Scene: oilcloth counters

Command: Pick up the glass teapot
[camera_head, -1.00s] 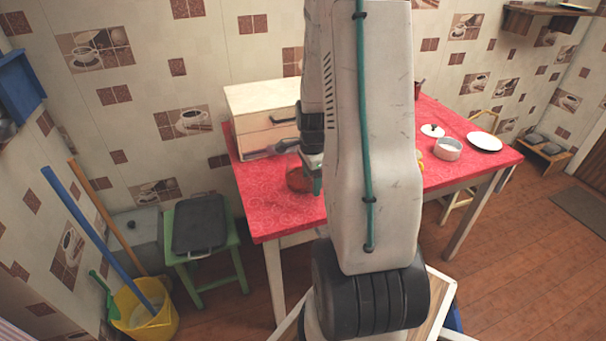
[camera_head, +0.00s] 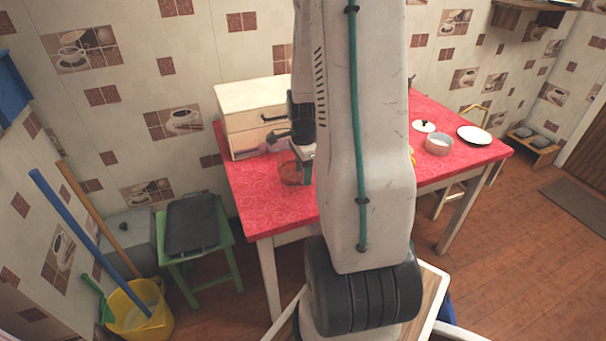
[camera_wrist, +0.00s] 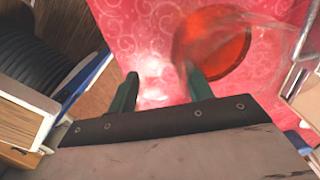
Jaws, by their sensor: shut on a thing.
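The glass teapot (camera_head: 291,172), clear with orange-red liquid in it, is at the left part of the red-covered table, in front of the wooden box. In the wrist view the teapot (camera_wrist: 217,48) shows as a see-through shape with a round red-orange area, beyond my right finger. My gripper (camera_head: 306,155) is at the teapot's right side. In the wrist view my gripper (camera_wrist: 164,88) has its two green fingers apart, shut on a clear part of the teapot that is hard to make out. I cannot tell whether the teapot's base touches the table.
The wooden drawer box (camera_head: 250,115) stands close behind the teapot. A white pot (camera_head: 438,145), its lid (camera_head: 424,126) and a white plate (camera_head: 474,135) are at the table's right. The red tabletop (camera_head: 265,205) is clear in front of the teapot. My arm hides the table's middle.

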